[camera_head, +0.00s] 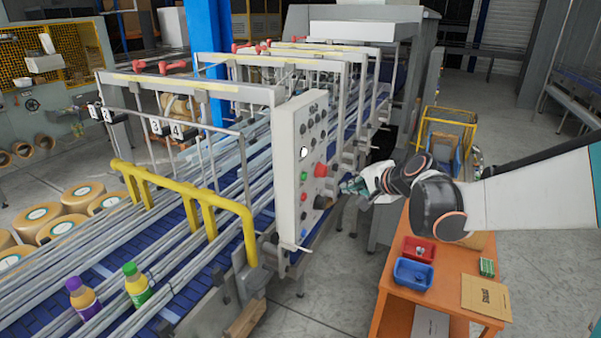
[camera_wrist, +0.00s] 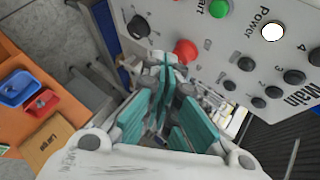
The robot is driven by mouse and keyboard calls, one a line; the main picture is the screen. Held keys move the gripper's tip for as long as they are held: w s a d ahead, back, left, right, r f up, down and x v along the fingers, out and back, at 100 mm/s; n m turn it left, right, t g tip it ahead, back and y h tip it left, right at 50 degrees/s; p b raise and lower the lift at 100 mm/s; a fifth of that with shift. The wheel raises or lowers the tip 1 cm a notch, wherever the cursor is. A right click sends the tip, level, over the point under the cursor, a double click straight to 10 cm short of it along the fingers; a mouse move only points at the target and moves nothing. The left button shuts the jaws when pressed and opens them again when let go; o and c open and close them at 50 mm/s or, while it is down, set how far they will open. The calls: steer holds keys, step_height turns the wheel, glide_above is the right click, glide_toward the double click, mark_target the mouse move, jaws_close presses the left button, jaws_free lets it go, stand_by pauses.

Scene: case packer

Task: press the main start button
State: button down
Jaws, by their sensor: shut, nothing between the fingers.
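The control panel (camera_head: 290,190) is a pale upright box at the end of the conveyor. Its green button (camera_head: 304,176) also shows in the wrist view (camera_wrist: 219,8) at the top edge, beside lettering cut off to "art". A red mushroom button (camera_wrist: 186,50) sits below it and also shows in the head view (camera_head: 320,170). A white lit button (camera_wrist: 272,32) is labelled "Power". "Main" is printed near several black knobs (camera_wrist: 246,64). My gripper (camera_head: 350,187) is shut and empty, just right of the panel. Its teal fingertips (camera_wrist: 163,72) appear close to the red button; contact cannot be told.
An orange table (camera_head: 450,262) at right holds a red bin (camera_head: 419,249), a blue bin (camera_head: 413,273) and a cardboard piece (camera_head: 486,297). Yellow rails (camera_head: 190,200) and the conveyor with bottles (camera_head: 137,284) lie left of the panel.

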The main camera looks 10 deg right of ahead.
mark_target(304, 176)
steer(key=w+a, duration=0.5)
steer(key=a, duration=0.2)
stand_by(0.6)
steer(key=shift+w+a, duration=0.1)
stand_by(1.3)
steer(key=shift+w+a, duration=0.2)
steer(key=shift+a, duration=0.15)
